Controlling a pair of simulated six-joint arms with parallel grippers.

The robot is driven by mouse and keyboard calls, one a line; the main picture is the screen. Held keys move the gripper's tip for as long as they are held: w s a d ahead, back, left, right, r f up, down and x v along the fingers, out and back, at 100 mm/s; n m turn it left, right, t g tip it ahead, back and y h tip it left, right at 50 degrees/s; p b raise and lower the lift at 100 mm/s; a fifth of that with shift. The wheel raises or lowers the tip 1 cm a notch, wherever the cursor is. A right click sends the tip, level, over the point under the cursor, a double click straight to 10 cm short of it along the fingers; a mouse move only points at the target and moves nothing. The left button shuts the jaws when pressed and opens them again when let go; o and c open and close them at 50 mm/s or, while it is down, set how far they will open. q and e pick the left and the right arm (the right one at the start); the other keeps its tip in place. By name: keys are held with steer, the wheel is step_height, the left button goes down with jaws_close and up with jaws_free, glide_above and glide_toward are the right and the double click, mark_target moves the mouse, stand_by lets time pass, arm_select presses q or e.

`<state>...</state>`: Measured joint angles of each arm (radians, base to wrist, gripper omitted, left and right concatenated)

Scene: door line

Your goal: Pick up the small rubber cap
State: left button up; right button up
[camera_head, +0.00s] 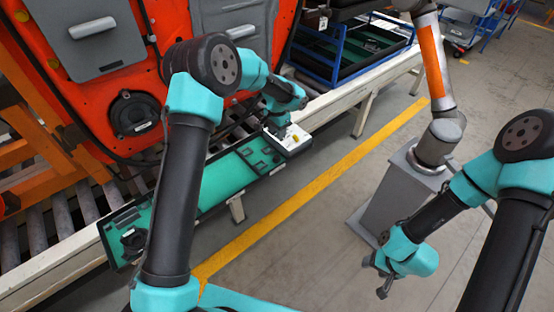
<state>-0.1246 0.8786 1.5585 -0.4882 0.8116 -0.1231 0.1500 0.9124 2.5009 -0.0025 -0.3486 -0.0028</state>
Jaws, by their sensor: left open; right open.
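My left gripper (279,128) points down over a small dark-rimmed tray (300,149) with a pale inside, at the far right end of a long teal panel. A tiny yellow spot (296,138) shows in this tray, just right of the fingers. I cannot tell whether it is a rubber cap, and no other cap can be made out. The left jaws are open, though small and partly dark in the picture. My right gripper (378,277) is open and empty, low over the grey floor, far from the tray.
The teal door panel (215,187) lies along the roller conveyor (38,235). An orange door (125,75) stands behind it. A grey pedestal (385,200) carries another robot arm (435,70) at the right. A blue rack (340,55) stands at the back.

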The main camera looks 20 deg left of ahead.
arm_select(q)
glide_toward(277, 156)
step_height(277, 156, down, 5)
steer(key=shift+f, duration=0.1)
stand_by(0.4)
steer(key=shift+s+f, duration=0.1)
steer(key=shift+f, duration=2.5)
steer(key=c, duration=0.7)
steer(key=shift+r, duration=0.1)
steer(key=shift+c, duration=0.2)
